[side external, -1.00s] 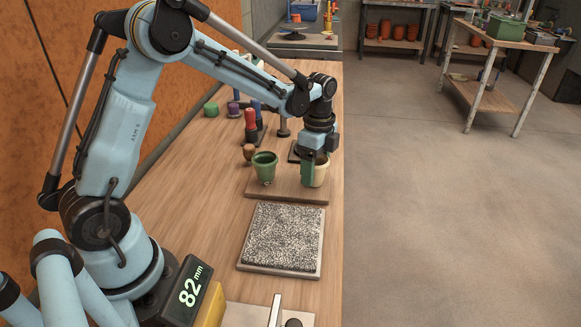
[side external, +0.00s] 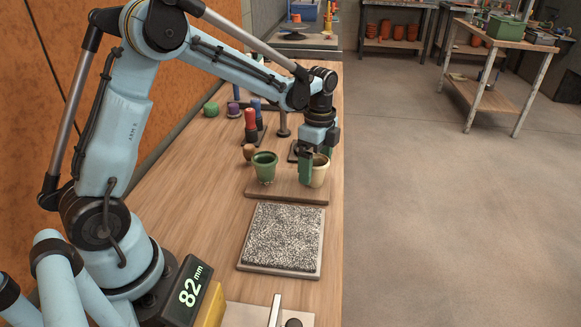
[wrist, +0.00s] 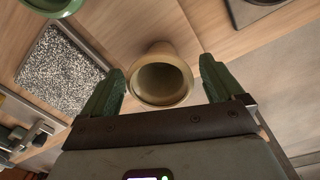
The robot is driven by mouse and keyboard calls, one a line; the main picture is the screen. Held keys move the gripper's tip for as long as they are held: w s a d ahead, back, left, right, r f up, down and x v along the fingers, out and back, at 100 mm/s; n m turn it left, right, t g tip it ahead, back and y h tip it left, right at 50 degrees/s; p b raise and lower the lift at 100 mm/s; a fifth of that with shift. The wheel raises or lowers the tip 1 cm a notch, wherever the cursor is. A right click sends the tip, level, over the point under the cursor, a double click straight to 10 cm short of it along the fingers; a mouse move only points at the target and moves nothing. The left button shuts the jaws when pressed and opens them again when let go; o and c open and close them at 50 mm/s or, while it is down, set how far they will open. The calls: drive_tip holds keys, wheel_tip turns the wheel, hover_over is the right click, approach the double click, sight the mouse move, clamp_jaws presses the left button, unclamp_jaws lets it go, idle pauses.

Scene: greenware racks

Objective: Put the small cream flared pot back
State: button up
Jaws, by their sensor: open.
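The small cream flared pot (side external: 320,174) stands upright at the right end of a wooden board (side external: 285,190). In the wrist view the cream pot (wrist: 164,58) shows between my two green fingers, with its open mouth towards the camera. My gripper (side external: 316,165) is open at the pot, one finger in front of its left side in the side view. In the wrist view my gripper (wrist: 162,68) has a visible gap between each finger and the pot.
A green pot (side external: 264,168) stands on the same board, left of the cream one. A speckled slab (side external: 282,237) lies nearer the camera. Several coloured-handled tools (side external: 251,125) stand behind. The bench's right edge is close to the board.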

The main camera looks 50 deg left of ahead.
sight(316, 160)
drive_tip(key=r, duration=1)
drive_tip(key=shift+w+a+r, duration=0.15)
drive_tip(key=shift+w, duration=0.05)
drive_tip(key=s+d+n+t, duration=0.2)
drive_tip(key=s+n+t, duration=0.2)
drive_tip(key=s+n, duration=0.3)
drive_tip(key=s+d+f+n+t, duration=0.1)
drive_tip(key=s+d+n+t, duration=0.1)
drive_tip(key=s+n, duration=0.5)
drive_tip(key=shift+s+d+t, duration=0.35)
drive_tip(key=shift+s+t, duration=0.2)
drive_tip(key=shift+t, duration=0.35)
